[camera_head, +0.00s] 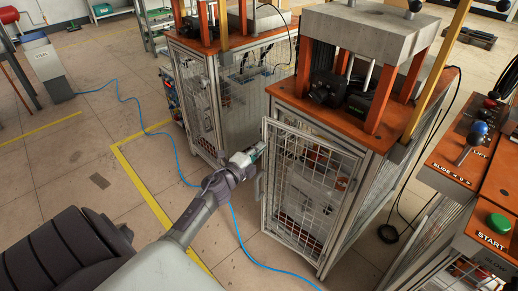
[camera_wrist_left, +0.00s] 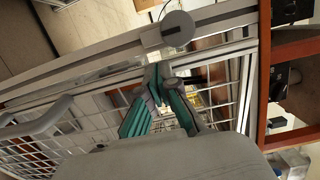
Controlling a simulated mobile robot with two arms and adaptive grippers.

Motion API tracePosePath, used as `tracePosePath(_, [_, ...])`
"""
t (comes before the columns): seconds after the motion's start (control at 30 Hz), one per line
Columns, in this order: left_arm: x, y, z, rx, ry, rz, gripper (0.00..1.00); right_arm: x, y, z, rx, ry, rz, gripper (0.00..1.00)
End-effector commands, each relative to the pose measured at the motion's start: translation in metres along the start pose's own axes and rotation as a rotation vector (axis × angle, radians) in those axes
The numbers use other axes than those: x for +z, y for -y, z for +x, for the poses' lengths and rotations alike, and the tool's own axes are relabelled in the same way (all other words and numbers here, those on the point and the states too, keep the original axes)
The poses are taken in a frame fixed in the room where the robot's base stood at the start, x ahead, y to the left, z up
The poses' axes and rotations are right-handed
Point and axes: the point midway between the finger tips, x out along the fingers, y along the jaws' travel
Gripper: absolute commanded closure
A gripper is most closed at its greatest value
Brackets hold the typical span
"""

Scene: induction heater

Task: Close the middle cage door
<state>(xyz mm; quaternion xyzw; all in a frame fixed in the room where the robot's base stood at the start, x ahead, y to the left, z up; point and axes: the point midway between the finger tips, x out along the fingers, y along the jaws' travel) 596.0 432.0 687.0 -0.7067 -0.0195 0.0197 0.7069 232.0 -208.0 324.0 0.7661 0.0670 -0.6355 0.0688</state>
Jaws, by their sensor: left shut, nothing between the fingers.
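The middle cage door (camera_head: 312,190) is a wire-mesh panel in a grey metal frame, on the front of the cage under an orange top. It stands slightly ajar, with its left edge out from the cage post. My left gripper (camera_head: 247,157) is shut and empty, beside the upper left edge of the door. In the left wrist view, my left gripper (camera_wrist_left: 163,108) with its teal fingers is close to the door's frame and mesh (camera_wrist_left: 88,135). A grey handle (camera_wrist_left: 38,122) shows at the left there. Whether the fingers touch the door I cannot tell. My right gripper is out of view.
Another mesh cage (camera_head: 225,105) stands behind to the left. A control panel (camera_head: 470,150) with a green button (camera_head: 499,223) is at the right. A blue cable (camera_head: 150,130) crosses the floor near a yellow line (camera_head: 140,190). Floor left of the door is mostly clear.

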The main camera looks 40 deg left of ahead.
Motion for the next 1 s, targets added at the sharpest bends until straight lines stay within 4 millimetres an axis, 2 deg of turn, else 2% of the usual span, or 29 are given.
tracePosePath(0.13, [0.0,-0.001,0.007,-0.001,-0.02,0.001,1.0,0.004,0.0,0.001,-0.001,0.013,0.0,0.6])
tracePosePath(0.23, [-0.001,-0.002,0.019,-0.003,-0.059,0.001,1.0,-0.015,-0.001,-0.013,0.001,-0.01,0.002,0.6])
tracePosePath(0.43, [0.001,-0.001,0.035,-0.001,-0.113,0.001,1.0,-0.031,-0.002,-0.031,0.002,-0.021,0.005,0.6])
tracePosePath(1.0, [0.003,0.0,0.035,0.001,-0.121,0.001,1.0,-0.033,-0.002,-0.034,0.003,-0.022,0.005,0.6])
